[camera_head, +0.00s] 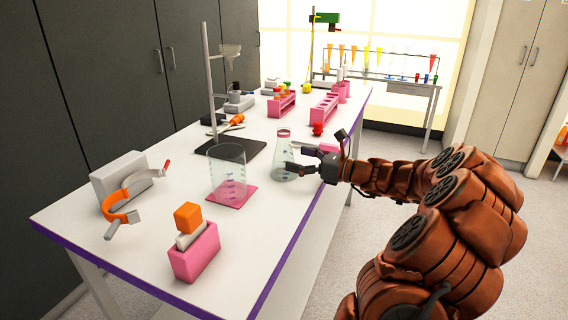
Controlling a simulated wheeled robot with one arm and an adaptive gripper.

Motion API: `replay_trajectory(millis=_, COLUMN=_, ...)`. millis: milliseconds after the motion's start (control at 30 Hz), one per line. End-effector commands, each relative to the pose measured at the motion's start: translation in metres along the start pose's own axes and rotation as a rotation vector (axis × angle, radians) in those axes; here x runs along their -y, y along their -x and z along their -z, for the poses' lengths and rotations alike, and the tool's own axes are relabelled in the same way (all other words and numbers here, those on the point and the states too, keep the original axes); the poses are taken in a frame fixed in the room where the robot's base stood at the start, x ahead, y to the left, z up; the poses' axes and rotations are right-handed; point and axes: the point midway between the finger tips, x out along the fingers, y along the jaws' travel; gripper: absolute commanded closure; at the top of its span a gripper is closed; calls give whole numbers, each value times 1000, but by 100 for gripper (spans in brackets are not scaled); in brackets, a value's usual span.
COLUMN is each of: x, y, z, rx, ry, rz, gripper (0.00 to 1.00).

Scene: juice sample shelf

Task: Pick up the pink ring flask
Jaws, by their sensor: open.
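The pink ring flask (284,165) is a clear conical flask with a pink band around its neck. It stands upright on the white lab table (150,238), near its right edge. My gripper (291,160) comes in from the right at the flask's height. Its fingers are open, and their tips overlap the flask's right side in the picture. I cannot tell whether they touch it or reach around it. My arm hides part of the table edge behind it.
A glass beaker (228,172) on a pink mat (240,196) stands left of the flask. A retort stand (213,95) rises behind them. Pink racks (324,108) and a small red object (318,129) sit farther back. A pink holder (194,254) stands in front.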

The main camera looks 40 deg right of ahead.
Motion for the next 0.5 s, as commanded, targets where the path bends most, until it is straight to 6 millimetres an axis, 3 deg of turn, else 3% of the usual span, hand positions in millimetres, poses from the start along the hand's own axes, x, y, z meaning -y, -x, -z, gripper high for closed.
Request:
replay_trajectory(millis=300, x=0, y=-39, z=1, rx=-2, ry=0, rz=1, gripper=9)
replay_trajectory(millis=500, x=1, y=-45, z=0, rx=-1, ry=0, rz=5, gripper=9)
